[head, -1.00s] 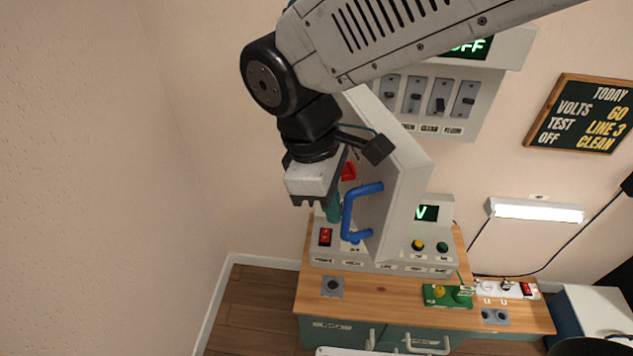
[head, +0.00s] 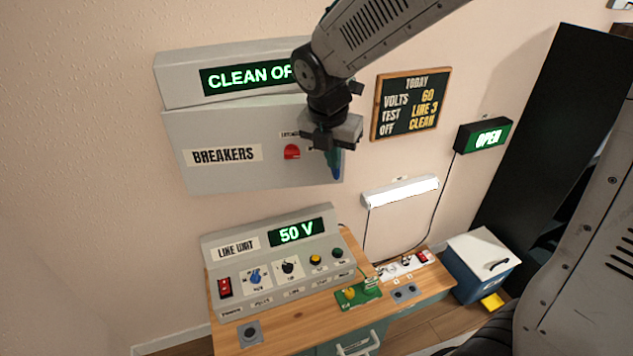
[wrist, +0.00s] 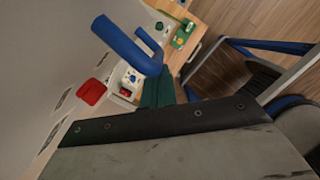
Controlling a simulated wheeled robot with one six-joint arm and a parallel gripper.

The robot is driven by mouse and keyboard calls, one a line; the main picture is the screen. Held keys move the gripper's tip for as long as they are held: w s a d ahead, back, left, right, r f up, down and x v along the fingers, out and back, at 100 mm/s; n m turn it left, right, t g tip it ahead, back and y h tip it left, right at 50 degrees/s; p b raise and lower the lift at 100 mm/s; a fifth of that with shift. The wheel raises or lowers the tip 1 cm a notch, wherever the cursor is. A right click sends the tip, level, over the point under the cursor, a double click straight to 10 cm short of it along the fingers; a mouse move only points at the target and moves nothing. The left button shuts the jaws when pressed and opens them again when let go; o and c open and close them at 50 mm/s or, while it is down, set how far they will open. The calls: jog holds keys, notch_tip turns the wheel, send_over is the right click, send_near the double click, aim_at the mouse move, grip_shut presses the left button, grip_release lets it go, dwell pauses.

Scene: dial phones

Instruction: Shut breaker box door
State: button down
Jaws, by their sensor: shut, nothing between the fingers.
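The grey breaker box door (head: 225,172), labelled BREAKERS, faces outward over the box front and hides the switches. It looks shut or nearly shut; I cannot tell whether a small gap is left. A red latch piece (head: 292,152) is on its face, also in the wrist view (wrist: 92,92). The blue handle (wrist: 125,45) is at the door's right side, mostly hidden by my gripper in the head view. My gripper (head: 332,160) is shut and empty, with its teal fingers beside the handle at the door's right edge. Contact is unclear.
Above the box is a green-lit display (head: 240,78), partly covered by my arm. Below, a line unit (head: 240,247) reading 50 V stands on a wooden bench (head: 290,325). A chalkboard (head: 411,103) and a lamp (head: 400,192) are on the wall to the right.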

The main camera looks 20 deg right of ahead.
jog(key=w+d, duration=0.3)
jog(key=w, duration=0.5)
jog(key=shift+w, duration=0.3)
jog(key=shift+r, duration=0.2)
jog(key=s+a+r, duration=0.3)
jog(key=s+r, duration=0.3)
jog(key=r, duration=0.3)
jog(key=shift+a+r, duration=0.15)
